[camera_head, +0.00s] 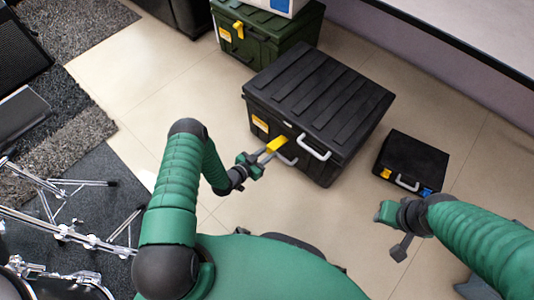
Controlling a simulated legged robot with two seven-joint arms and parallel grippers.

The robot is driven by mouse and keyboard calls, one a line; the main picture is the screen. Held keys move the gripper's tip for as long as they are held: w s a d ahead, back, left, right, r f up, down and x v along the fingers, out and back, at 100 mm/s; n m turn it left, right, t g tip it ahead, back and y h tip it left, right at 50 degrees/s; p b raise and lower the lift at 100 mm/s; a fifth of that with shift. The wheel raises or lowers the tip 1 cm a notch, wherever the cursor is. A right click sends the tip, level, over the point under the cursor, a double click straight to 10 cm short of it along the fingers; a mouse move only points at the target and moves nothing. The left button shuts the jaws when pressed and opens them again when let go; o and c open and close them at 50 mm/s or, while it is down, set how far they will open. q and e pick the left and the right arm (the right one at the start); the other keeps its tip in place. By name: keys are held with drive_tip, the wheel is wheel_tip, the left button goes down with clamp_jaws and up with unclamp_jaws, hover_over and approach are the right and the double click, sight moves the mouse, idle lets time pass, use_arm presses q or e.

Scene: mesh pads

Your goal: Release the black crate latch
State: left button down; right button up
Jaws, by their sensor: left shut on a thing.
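The large black crate (318,98) with a ribbed lid stands on the tiled floor right of centre. Its yellow latch (277,143) is on the front face, beside a grey handle (314,147). My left gripper (266,156) is at that front face, shut on the yellow latch. The lid is down. My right gripper (388,228) is low on the right, over bare floor and apart from the crate; its fingers are too small and angled to tell open from shut.
A small black case (415,160) with yellow and blue latches lies right of the crate. A green crate (266,32) stands behind it. Drum hardware (75,235) and dark rugs (75,130) fill the left. A table edge (460,35) is at top right. Floor left of the crate is clear.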

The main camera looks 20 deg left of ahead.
use_arm(q)
drive_tip(key=shift+f, duration=0.1)
drive_tip(key=c, duration=1.1)
unclamp_jaws()
drive_tip(key=p+v, duration=0.7)
drive_tip(key=v, duration=0.9)
drive_tip(key=shift+s+a, duration=0.25)
drive_tip(key=shift+s, duration=0.05)
